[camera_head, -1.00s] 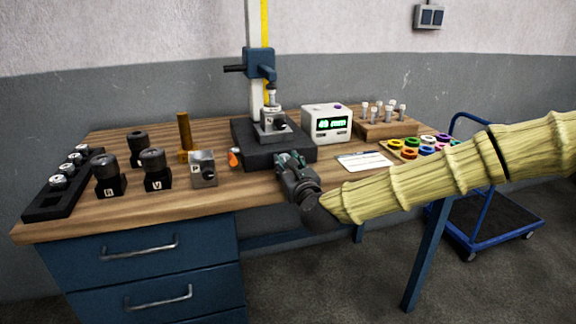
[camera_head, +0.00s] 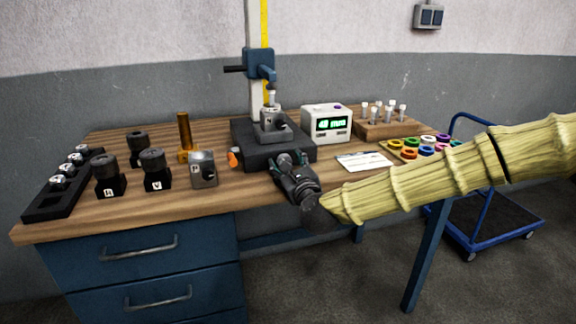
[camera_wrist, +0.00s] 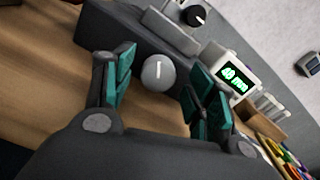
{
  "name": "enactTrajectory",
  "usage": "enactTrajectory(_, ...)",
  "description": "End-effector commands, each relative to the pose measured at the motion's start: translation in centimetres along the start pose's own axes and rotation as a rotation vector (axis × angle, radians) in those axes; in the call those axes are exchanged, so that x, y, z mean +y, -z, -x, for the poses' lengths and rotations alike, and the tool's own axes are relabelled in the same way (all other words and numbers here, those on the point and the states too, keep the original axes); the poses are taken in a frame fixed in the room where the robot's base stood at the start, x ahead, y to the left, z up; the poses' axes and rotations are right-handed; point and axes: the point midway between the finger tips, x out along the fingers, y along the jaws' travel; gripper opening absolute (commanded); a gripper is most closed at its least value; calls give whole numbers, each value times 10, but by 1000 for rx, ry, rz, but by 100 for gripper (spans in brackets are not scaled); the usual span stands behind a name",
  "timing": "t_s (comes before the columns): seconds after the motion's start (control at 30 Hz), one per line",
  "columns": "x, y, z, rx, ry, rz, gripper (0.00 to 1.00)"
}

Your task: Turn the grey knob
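The grey knob (camera_wrist: 158,72) is round with a white line on its face. It sits at the front of the dark base block (camera_wrist: 115,30) of the measuring stand. My gripper (camera_wrist: 161,78) is open, with one teal-padded finger on each side of the knob. In the wrist view, gaps show between the knob and both fingers, and the line points nearly straight up. In the head view, the knob (camera_head: 284,158) shows between the fingertips of my gripper (camera_head: 289,163) at the block's front edge. A white display box (camera_head: 327,124) beside the stand shows a green millimetre reading.
A small metal block with a black knob (camera_head: 270,122) rests on the base. To the left stand a grey box with a black knob (camera_head: 203,170), a brass post (camera_head: 185,135) and several black-topped knobs. A white card (camera_head: 363,161) and coloured rings lie to the right.

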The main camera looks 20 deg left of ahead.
Motion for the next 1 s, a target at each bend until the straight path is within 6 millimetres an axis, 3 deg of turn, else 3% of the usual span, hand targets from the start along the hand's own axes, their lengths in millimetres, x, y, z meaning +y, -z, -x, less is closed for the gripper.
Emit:
enactTrajectory(0.33,0,0,10,0,-1,-1,56)
enactTrajectory(0.8,-1,0,90,0,0,-1,56)
enactTrajectory(1.0,-1,0,113,0,1,-1,56)
